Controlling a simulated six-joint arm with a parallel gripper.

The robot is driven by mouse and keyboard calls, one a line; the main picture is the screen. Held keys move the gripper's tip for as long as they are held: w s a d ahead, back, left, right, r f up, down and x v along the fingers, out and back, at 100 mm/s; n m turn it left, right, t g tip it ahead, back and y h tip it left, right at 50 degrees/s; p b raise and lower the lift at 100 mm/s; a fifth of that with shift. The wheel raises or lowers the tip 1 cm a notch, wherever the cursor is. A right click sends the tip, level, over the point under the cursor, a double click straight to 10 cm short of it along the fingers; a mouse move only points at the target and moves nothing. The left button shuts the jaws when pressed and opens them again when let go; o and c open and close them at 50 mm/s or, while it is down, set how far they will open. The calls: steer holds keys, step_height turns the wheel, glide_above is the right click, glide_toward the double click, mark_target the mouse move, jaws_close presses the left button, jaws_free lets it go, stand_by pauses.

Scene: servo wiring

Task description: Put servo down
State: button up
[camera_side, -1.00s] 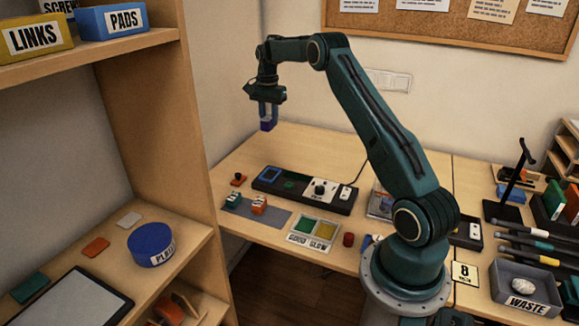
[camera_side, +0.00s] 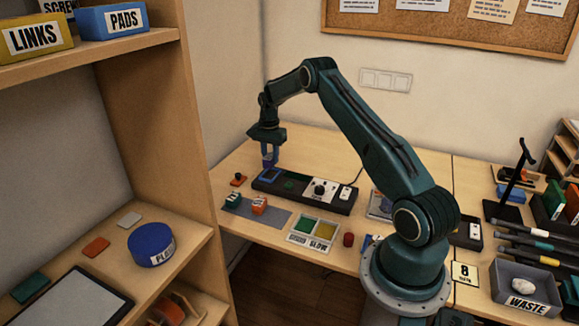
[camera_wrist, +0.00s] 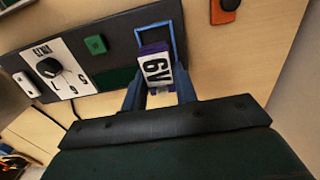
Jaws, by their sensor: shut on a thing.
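The servo (camera_wrist: 155,68) is a small purple block with a white label carrying dark characters. My gripper (camera_wrist: 158,88) is shut on it, with one blue finger on each side. In the side view my gripper (camera_side: 269,158) points down over the left end of the black test station (camera_side: 318,200). The blue square frame (camera_wrist: 159,27) on that station lies at the servo's far end in the wrist view, and the servo covers part of it. I cannot tell whether the servo touches the station.
The station also carries a green square (camera_wrist: 95,45) and a white dial panel (camera_side: 320,190). Two servos, teal (camera_side: 232,201) and orange (camera_side: 259,206), stand on a grey mat (camera_side: 275,218).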

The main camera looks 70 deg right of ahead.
mark_target(271, 165)
steer(key=shift+f, duration=2.15)
steer(key=shift+f, duration=0.1)
steer(key=o, duration=1)
step_height(271, 165, up, 12)
steer(key=shift+r, duration=0.1)
steer(key=shift+r, duration=0.1)
